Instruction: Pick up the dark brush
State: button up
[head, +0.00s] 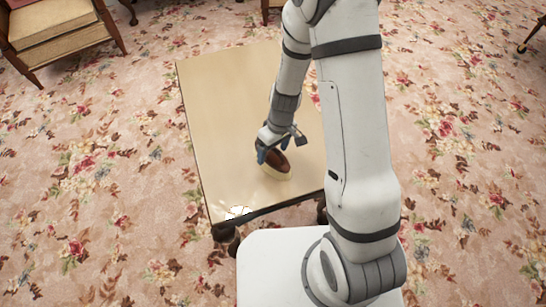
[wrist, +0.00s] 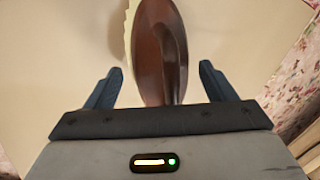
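The dark brush (head: 276,161) has a reddish-brown back and pale bristles, and it is on the light wooden table (head: 225,100) near its front edge. In the wrist view the brush (wrist: 160,50) runs lengthwise, with its bristles showing along the left side. My gripper (head: 272,151) is just above the brush in the head view. In the wrist view its two blue-grey fingers (wrist: 155,85) are apart, one on each side of the brush's near end, with a visible gap on both sides. The near end of the brush is hidden behind the gripper body.
The table's left part is bare. A wooden chair with a tan cushion (head: 55,30) stands at the far left on the floral carpet (head: 90,150).

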jog(key=c, duration=1)
notch_tip(320, 180, up, 10)
jog(key=p, duration=0.2)
jog(key=shift+p, duration=0.4)
